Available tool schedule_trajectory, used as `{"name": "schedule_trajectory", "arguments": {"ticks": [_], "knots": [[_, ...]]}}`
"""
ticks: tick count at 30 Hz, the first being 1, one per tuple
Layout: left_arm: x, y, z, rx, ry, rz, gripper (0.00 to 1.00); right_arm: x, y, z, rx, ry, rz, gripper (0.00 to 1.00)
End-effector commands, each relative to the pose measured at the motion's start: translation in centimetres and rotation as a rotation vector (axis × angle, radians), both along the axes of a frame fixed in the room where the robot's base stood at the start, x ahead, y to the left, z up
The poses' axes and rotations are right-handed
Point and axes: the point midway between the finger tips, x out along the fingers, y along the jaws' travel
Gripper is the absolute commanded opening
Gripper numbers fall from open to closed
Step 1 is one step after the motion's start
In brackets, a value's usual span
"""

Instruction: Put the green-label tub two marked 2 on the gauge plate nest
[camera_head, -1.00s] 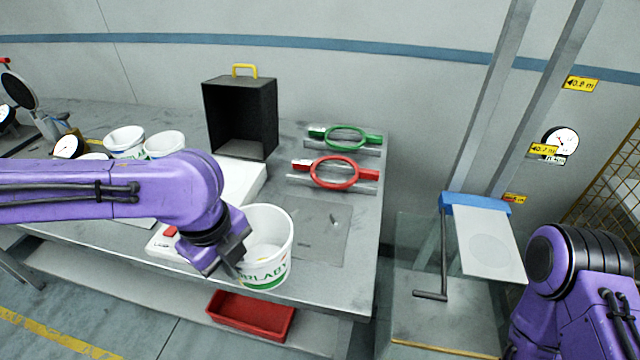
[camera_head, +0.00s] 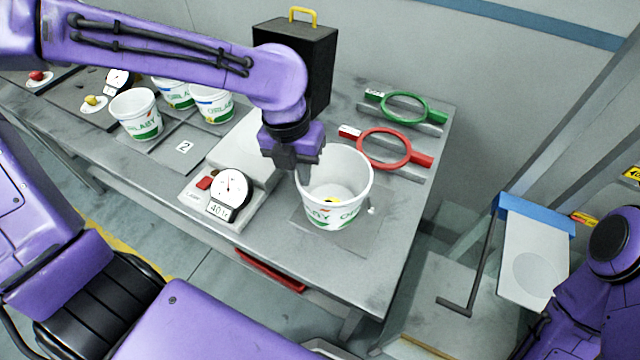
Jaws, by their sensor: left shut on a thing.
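My left gripper (camera_head: 300,165) is shut on the rim of a white tub (camera_head: 338,195) with a green and red label, at its left side. The tub is upright and open, with a small yellow thing inside at its bottom. It is over the grey gauge plate (camera_head: 340,243) near the table's front right. The tub hides most of the plate, and I cannot tell whether its base touches it. A small pale knob (camera_head: 372,210) shows just right of the tub. My right arm is at the right edge; its gripper is out of view.
A scale with a round dial (camera_head: 230,188) and a white block (camera_head: 248,150) stand left of the tub. Red (camera_head: 384,149) and green (camera_head: 405,107) ring gauges lie behind it. Several tubs (camera_head: 137,115) and a "2" card (camera_head: 185,147) are at left. A black box (camera_head: 318,60) stands behind.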

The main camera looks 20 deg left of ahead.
Motion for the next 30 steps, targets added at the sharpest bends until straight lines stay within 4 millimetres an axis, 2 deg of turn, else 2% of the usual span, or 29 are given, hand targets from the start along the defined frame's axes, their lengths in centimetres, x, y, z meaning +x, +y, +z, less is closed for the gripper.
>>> {"name": "schedule_trajectory", "arguments": {"ticks": [1,6,13,18,29,30], "knots": [[1.3,-0.1,-0.5,-0.001,0.015,0.003,0.00,0.1,0.0,0.8,0.000,-0.002,0.001,0.43],[4.4,-0.2,-4.2,-0.002,0.016,0.003,0.00,0.1,0.0,1.3,0.000,-0.004,0.000,0.43],[6.6,-0.5,-6.8,-0.002,0.014,0.003,0.00,0.1,0.0,1.8,0.000,-0.002,0.000,0.43],[6.5,-0.4,-9.5,-0.002,0.013,0.002,0.00,0.1,0.0,1.8,0.000,-0.002,0.000,0.43],[6.5,-0.4,-10.1,-0.003,0.011,0.002,0.00,0.1,0.0,1.7,0.000,-0.002,0.000,0.43],[6.5,-0.4,-10.0,-0.003,0.010,0.001,0.17,0.1,0.0,1.7,0.000,-0.002,0.000,0.43]]}}
